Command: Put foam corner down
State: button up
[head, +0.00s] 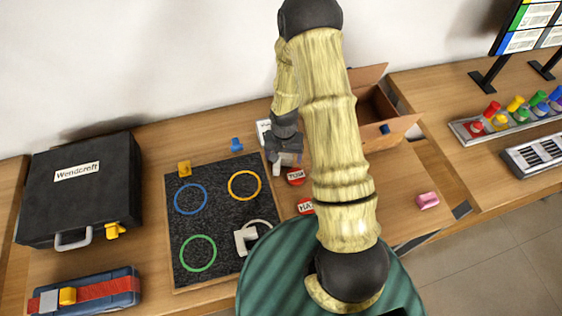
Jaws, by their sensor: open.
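A white, blocky L-shaped piece that looks like the foam corner (246,239) lies on the dark speckled mat (216,217), at its lower right. It overlaps the left side of a pale ring marking (268,223). My gripper (281,160) is open, beyond the mat's upper right edge and well apart from this piece. Pale parts show at the gripper's tips; I cannot tell whether anything lies between them. My arm hides part of the table to the right of the gripper.
The mat also has blue, orange and green rings, all empty. A yellow piece (184,169) sits at its top edge; a blue piece (236,145) stands behind. Red round labelled things (296,176) lie right of the mat. A black case (82,190), open cardboard box (378,112) and pink piece (428,200) stand around.

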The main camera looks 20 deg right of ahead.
aim_at(284, 156)
jog(key=shift+c, duration=0.2)
jog(key=c, duration=1.1)
jog(key=shift+r, duration=0.15)
notch_tip(284, 156, up, 10)
jog(key=shift+f+b, duration=0.15)
jog(key=shift+b, duration=0.45)
